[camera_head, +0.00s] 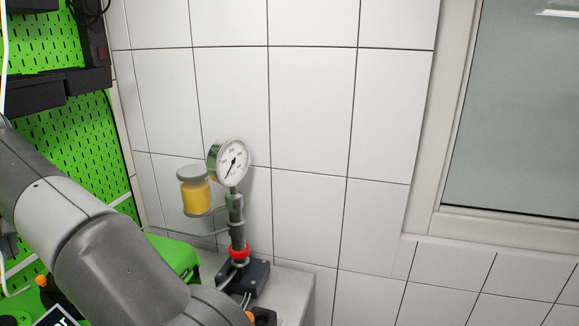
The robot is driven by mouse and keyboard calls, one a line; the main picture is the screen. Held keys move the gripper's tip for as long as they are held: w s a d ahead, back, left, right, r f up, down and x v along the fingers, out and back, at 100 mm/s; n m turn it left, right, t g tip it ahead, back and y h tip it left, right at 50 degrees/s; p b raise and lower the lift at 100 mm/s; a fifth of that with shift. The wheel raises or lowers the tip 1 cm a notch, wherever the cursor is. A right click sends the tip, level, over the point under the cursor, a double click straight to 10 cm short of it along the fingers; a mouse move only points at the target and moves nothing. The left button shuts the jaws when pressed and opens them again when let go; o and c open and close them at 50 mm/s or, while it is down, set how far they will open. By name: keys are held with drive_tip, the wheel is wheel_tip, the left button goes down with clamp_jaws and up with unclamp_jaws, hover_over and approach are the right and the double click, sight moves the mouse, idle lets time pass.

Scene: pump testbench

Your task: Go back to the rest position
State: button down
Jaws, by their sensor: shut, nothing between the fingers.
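My arm reaches in from the left edge and runs down to the bottom edge of the head view. My gripper is out of view below the frame. A round white pressure gauge (233,161) stands upright on a dark vertical pipe (236,207) with a red ring (239,252) near its foot. A jar of yellow liquid (195,194) with a grey lid is beside the gauge, on the left. The pipe rises from a dark base block (251,279) on a grey bench top (294,290). My arm hides part of the bench.
A green pegboard (62,145) with dark bins (35,95) stands at the left. A green box (178,258) sits behind my arm. A white tiled wall (310,120) is behind the bench, with a window (525,110) at the right. The space right of the gauge looks clear.

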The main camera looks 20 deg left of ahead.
drive_tip(key=w+d+r+m+t, duration=0.1)
drive_tip(key=w+d+r+m, duration=0.2)
drive_tip(key=w+d, duration=0.8)
drive_tip(key=w+d+r+m+t, duration=0.25)
drive_tip(key=w+d, duration=0.65)
drive_tip(key=d, duration=0.5)
drive_tip(key=w+d+m, duration=0.3)
drive_tip(key=d, duration=1)
drive_tip(key=s+d+f+m+t+h, duration=0.1)
drive_tip(key=s+d+f+m, duration=0.15)
drive_tip(key=d, duration=0.85)
drive_tip(key=s+d+f+m+h, duration=0.1)
drive_tip(key=d+f+m, duration=0.15)
drive_tip(key=d, duration=0.85)
drive_tip(key=s+d+f+m+t+h, duration=0.1)
drive_tip(key=s+d+f+m, duration=0.3)
drive_tip(key=s+d+f, duration=0.6)
drive_tip(key=d+f, duration=0.2)
drive_tip(key=d, duration=0.1)
drive_tip(key=shift+s+f, duration=0.2)
